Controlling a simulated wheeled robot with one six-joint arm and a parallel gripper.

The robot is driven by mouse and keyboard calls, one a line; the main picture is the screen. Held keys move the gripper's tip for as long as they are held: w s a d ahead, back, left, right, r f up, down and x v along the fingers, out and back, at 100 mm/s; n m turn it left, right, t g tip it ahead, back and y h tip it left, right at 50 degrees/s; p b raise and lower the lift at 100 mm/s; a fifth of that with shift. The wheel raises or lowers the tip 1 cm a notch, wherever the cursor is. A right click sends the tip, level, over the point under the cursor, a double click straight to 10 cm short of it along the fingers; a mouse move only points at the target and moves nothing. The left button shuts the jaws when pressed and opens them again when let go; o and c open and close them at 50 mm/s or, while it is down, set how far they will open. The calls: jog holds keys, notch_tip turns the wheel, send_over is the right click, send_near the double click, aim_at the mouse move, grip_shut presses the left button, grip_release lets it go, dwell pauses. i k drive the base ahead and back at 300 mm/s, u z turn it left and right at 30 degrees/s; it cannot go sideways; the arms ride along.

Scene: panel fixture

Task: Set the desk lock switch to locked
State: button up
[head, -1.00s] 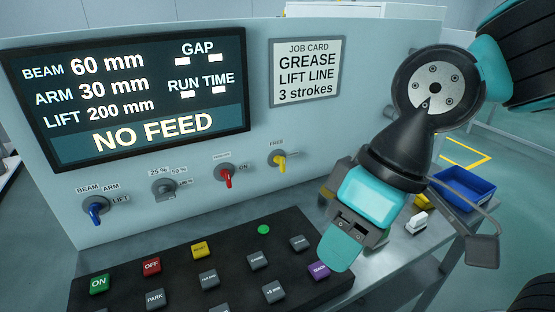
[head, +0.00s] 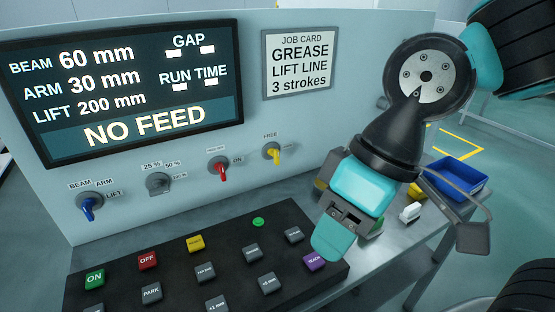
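The switch with the yellow handle (head: 275,153) is on the upright panel, right of the red-handled switch. The label FREE shows above it. A second label at its right is too small to read. The yellow handle hangs mostly downward from its grey hub. My gripper (head: 329,240) is in front of the panel, below and right of the yellow switch, with its teal tip pointing down over the right end of the black key desk. It is apart from the switch. Its finger gap is not clear, and nothing shows held in it.
The red switch (head: 221,170), grey switch (head: 159,184) and blue switch (head: 91,207) line the panel to the left. The key desk (head: 180,268) with several buttons lies below, its purple button (head: 314,261) close to my gripper. A blue bin (head: 457,180) stands at right.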

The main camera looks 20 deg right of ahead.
aim_at(275, 154)
jog(key=z, duration=0.55)
jog(key=k, duration=1.3)
jog(key=u, duration=0.1)
jog(key=i, duration=0.5)
jog(key=u, duration=0.75)
jog(key=i, duration=0.65)
jog(key=z, duration=0.6)
jog(key=i, duration=0.5)
jog(key=z, duration=0.45)
